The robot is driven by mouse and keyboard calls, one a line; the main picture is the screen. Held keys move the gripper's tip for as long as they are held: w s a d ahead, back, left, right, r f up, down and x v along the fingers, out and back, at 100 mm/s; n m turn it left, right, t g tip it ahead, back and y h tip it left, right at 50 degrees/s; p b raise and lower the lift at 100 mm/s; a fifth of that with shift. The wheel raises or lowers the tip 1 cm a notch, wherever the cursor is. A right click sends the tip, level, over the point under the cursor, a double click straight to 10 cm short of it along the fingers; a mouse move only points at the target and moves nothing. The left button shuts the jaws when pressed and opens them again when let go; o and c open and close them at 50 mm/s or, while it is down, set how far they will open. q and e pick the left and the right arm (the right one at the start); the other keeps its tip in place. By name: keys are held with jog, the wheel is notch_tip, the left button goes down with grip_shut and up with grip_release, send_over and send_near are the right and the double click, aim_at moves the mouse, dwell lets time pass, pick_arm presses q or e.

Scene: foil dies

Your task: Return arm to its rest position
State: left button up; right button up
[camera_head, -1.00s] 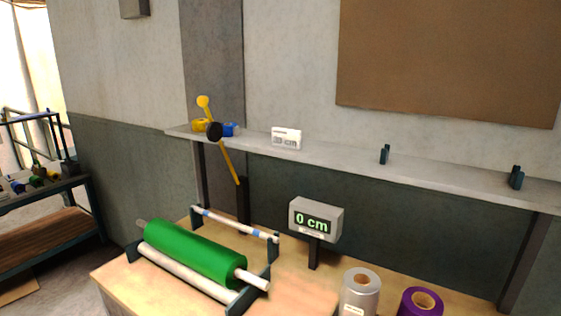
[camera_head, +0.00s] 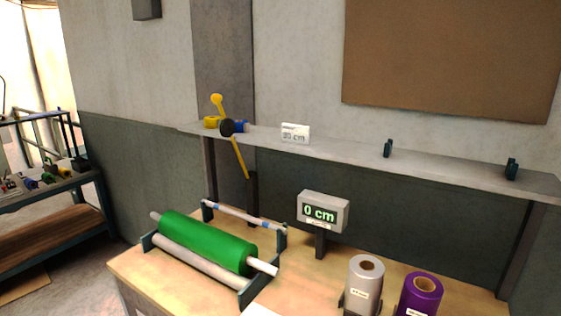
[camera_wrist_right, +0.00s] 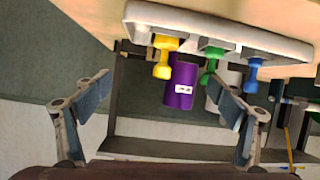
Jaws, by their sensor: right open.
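My right gripper (camera_wrist_right: 162,125) shows in the right wrist view with its two fingers spread wide and nothing between them. Beyond the fingers a pale rack (camera_wrist_right: 215,28) holds a yellow die (camera_wrist_right: 163,58), a green die (camera_wrist_right: 211,65) and a blue die (camera_wrist_right: 252,75). A purple roll (camera_wrist_right: 180,82) is seen behind them. Neither gripper shows in the head view.
In the head view, a green roll (camera_head: 205,240) lies in a stand on the wooden bench (camera_head: 150,277). A display (camera_head: 322,212) reads "0 cm". A silver roll (camera_head: 363,285) and a purple roll (camera_head: 420,296) stand at right. A shelf (camera_head: 340,152) runs along the wall.

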jog(key=s+f+g, duration=0.2)
jog(key=f, duration=0.1)
jog(key=shift+s+a+y, duration=0.15)
jog(key=shift+s+y, duration=0.05)
jog(key=shift+y, duration=0.2)
jog(key=s+a+f+n+g+y, duration=0.6)
jog(key=s+a, duration=0.3)
jog(key=a, duration=0.2)
notch_tip(320, 180, down, 28)
jog(key=s+g, duration=0.1)
jog(key=s, duration=0.1)
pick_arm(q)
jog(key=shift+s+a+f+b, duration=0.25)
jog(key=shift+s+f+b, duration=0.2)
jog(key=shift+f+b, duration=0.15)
pick_arm(e)
jog(key=s+d+f+n+g, duration=0.1)
jog(key=s+d+f, duration=0.2)
jog(key=s+f, duration=1.3)
jog(key=shift+s, duration=0.55)
